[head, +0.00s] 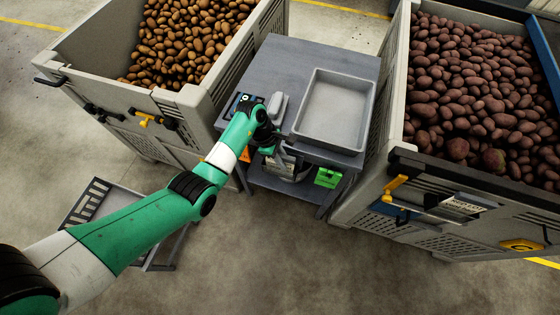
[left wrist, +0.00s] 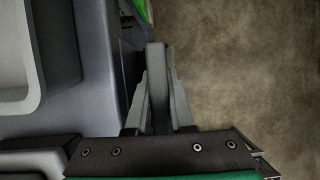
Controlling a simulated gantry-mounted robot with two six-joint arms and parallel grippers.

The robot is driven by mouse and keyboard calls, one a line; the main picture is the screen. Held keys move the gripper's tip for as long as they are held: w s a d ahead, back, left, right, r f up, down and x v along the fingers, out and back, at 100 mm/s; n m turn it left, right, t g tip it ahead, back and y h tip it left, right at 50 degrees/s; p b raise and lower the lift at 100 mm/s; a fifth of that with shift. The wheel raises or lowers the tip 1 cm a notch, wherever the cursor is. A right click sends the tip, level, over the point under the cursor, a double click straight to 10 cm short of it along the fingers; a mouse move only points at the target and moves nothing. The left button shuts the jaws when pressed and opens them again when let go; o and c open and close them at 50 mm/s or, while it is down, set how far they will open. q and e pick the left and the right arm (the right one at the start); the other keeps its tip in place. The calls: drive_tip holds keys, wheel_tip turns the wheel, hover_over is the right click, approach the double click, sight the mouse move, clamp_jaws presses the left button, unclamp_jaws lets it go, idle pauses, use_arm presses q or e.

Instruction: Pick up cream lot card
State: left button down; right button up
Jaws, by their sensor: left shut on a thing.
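My left gripper (head: 284,164) is at the front edge of the grey table (head: 310,54). In the left wrist view, its fingers (left wrist: 157,92) are shut on a narrow grey slab-like thing (left wrist: 157,70), seen nearly edge-on. I cannot tell whether this is the cream lot card; its face is hidden. A pale, card-like label (head: 462,206) shows on the front of the right crate, but I cannot tell whether it is a lot card. My right gripper is not in view.
A shallow grey tray (head: 368,108) is on the table, beside a small grey device (head: 278,106). A green box (head: 327,178) sits below. Crates of brown potatoes (head: 222,77) and dark red potatoes (head: 404,60) flank the table.

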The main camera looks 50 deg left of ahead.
use_arm(q)
wheel_tip(320, 180, up, 9)
drive_tip(key=p, duration=0.4)
drive_tip(key=shift+r, duration=0.55)
